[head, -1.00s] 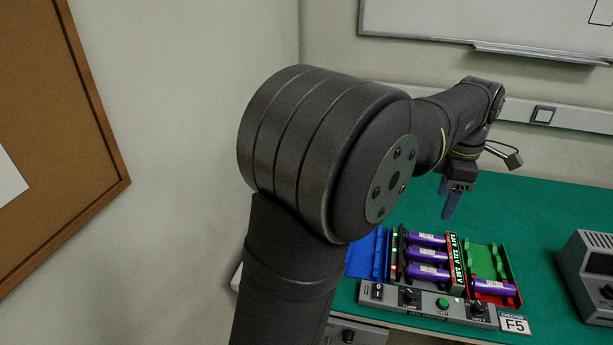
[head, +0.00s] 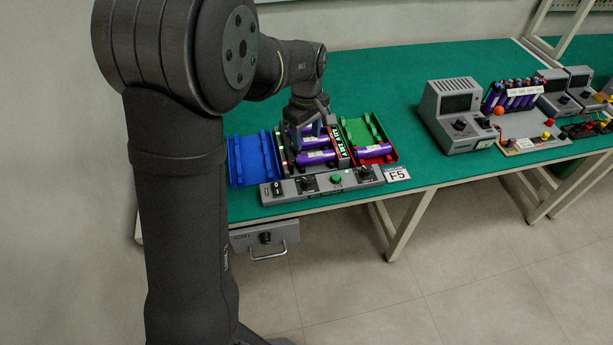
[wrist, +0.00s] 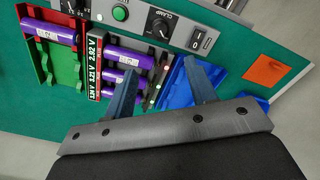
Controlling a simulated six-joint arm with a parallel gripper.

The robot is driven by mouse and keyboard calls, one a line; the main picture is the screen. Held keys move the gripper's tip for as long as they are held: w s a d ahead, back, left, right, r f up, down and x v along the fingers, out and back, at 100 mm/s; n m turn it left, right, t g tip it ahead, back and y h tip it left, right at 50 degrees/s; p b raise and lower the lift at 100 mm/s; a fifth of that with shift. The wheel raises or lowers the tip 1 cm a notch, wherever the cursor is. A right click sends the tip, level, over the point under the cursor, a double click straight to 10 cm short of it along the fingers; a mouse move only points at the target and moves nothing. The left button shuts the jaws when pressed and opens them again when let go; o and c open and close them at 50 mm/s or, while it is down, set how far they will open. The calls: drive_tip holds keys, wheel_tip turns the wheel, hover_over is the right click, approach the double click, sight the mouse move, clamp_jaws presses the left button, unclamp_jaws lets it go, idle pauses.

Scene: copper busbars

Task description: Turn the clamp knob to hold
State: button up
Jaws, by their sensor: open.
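The clamp knob (wrist: 160,27) is a black knob with a white pointer line under the word CLAMP on the grey tester panel (head: 322,186). In the head view it is the knob (head: 307,182) between the black rocker switch and the green button. My gripper (head: 305,138) hangs over the left part of the cell bay, behind the panel. In the wrist view its two dark blue fingers (wrist: 162,72) are wide apart with nothing between them, and the knob lies beyond their tips. Several purple cells (wrist: 113,55) lie in the bay, partly hidden by a finger.
A blue tray (head: 240,160) is left of the bay. Green and red trays (head: 375,160) are on the right, with one purple cell in the red one. A grey instrument (head: 455,115) stands farther right. An orange square (wrist: 280,68) lies on the green bench. The bench behind is clear.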

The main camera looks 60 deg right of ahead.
sight(307, 179)
wheel_tip(307, 179, down, 17)
idle(0.4)
drive_tip(key=shift+c, duration=0.4)
drive_tip(key=c, duration=0.9)
